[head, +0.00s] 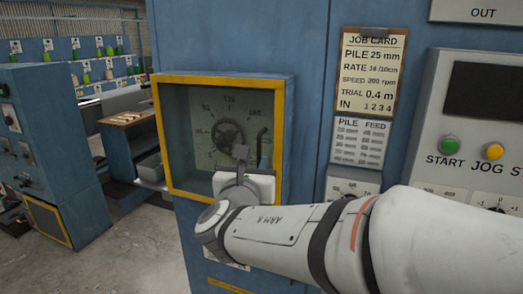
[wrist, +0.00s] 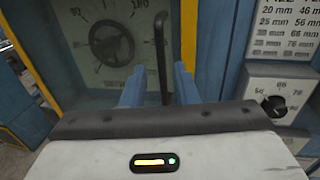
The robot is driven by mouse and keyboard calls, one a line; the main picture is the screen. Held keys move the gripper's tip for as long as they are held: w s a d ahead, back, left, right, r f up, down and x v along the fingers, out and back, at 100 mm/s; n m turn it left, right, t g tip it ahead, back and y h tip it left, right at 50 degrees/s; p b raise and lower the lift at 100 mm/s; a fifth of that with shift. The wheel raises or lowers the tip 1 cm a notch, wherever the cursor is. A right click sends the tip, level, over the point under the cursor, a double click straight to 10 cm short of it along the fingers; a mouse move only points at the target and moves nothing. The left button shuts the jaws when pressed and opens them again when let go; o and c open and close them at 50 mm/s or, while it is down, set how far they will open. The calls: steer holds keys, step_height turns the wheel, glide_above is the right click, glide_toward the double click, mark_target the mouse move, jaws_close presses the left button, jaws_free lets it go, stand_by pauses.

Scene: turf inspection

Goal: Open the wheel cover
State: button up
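The wheel cover (head: 183,130) is a clear pane in a yellow-edged blue box on the machine front, and it looks closed. A dark handwheel (head: 228,135) with a numbered dial shows behind it; it also shows in the wrist view (wrist: 110,43). A black upright bar handle (head: 262,148) is on the cover's right side. My gripper (head: 241,154) is in front of the cover's lower right part. In the wrist view its two blue fingers (wrist: 158,82) are apart, with the handle (wrist: 161,50) between them in the picture. Whether they touch it I cannot tell.
A job card (head: 370,75) and a pile and feed chart (head: 360,140) are right of the cover, above a dial knob (wrist: 274,105). A panel with a green START button (head: 449,145) is farther right. Floor (head: 125,230) is open at left.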

mark_target(259, 155)
steer(key=w, duration=0.4)
steer(key=w+d+p, duration=0.1)
steer(key=w, duration=0.1)
steer(key=shift+w, duration=0.1)
steer(key=shift+c, duration=0.2)
jaws_close()
